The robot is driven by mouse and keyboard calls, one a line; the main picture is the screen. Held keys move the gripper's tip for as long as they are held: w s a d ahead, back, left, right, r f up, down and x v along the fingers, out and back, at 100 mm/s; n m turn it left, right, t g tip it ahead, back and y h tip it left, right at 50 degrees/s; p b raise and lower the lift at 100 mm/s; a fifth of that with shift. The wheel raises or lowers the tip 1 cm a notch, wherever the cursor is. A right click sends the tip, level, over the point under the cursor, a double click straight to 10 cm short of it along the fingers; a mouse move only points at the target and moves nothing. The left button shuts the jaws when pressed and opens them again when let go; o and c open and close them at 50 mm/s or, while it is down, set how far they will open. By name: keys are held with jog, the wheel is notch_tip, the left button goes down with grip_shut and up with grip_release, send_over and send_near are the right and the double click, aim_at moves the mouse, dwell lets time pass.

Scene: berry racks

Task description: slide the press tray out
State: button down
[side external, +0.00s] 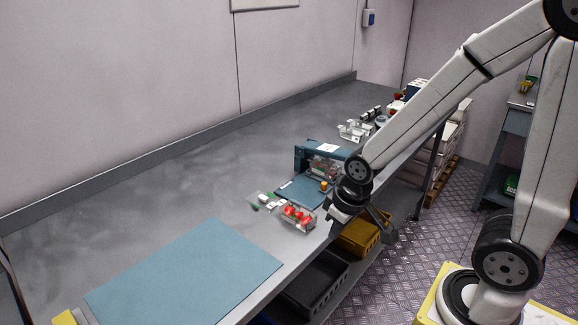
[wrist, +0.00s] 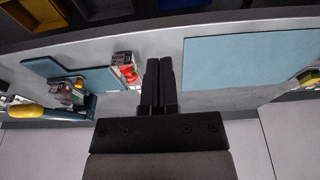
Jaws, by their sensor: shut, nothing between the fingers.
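The blue press (side external: 325,155) stands near the front edge of the bench. A flat blue plate (side external: 297,191), which looks like its tray, lies in front of it; I cannot tell how far it sits inside the press. In the wrist view the plate (wrist: 45,68) is at the left and the press (wrist: 83,108) is beside it. My gripper (wrist: 159,66) is shut and empty, apart from the plate and to its right in the wrist view. In the side view my wrist is by the bench's front edge, and the fingers are hard to make out.
A clear punnet of red berries (side external: 298,216) stands close to the plate and, in the wrist view, beside my fingers. Small white and green items (side external: 266,202) lie near it. A blue mat (side external: 185,275) is bare. Yellow (side external: 358,238) and black (side external: 315,288) bins sit below the bench.

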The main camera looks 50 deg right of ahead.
jog(key=c, duration=0.9)
grip_release()
jog(key=shift+o, duration=0.6)
jog(key=shift+w+d, duration=0.1)
jog(key=shift+w, duration=0.15)
jog(key=n+g, duration=0.3)
send_over(325, 183)
notch_tip(325, 183, down, 3)
jog(key=shift+f, duration=0.1)
jog(key=shift+f, duration=0.1)
jog(key=shift+f, duration=3.8)
